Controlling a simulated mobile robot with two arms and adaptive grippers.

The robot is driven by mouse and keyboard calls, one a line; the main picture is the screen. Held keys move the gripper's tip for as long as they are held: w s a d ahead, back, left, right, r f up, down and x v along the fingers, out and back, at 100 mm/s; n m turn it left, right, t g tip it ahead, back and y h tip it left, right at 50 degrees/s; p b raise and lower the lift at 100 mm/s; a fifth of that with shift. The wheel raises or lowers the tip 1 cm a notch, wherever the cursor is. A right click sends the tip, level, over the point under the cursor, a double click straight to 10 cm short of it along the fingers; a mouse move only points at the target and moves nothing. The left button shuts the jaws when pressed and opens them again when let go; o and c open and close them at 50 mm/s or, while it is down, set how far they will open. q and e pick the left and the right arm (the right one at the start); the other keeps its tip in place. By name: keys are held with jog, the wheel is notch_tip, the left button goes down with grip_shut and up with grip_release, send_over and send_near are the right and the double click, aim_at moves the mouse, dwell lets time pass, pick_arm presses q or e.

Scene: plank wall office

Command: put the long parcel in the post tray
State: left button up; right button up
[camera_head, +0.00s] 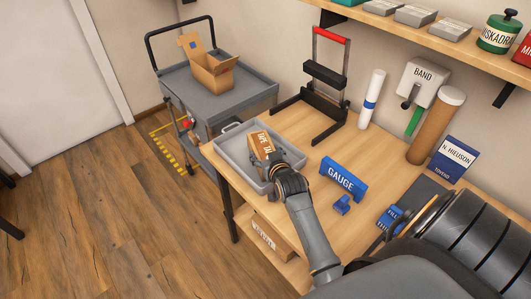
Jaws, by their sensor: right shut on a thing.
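The post tray (228,158) is a shallow grey tray at the left end of the wooden bench. The long parcel (261,143) is an orange-brown box with white lettering. It shows over the tray's inside, with its near end hidden behind my gripper. My right gripper (276,164) reaches in from the lower right and is shut on the parcel. I cannot tell whether the parcel touches the tray floor. My left gripper is not in view.
A grey cart (250,98) with an open carton (213,72) stands beyond the tray. A black stand with a red handle (331,37), a blue gauge block (343,179), a brown tube (434,127) and a blue box (456,158) stand on the bench. A shelf (430,38) overhangs the back.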

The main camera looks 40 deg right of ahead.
jog(key=o, duration=1)
jog(key=shift+f, duration=0.2)
jog(key=shift+c, duration=0.2)
jog(key=o, duration=0.4)
jog(key=shift+o, duration=0.2)
jog(key=shift+r, duration=0.1)
jog(key=shift+r, duration=0.15)
jog(key=v, duration=1.2)
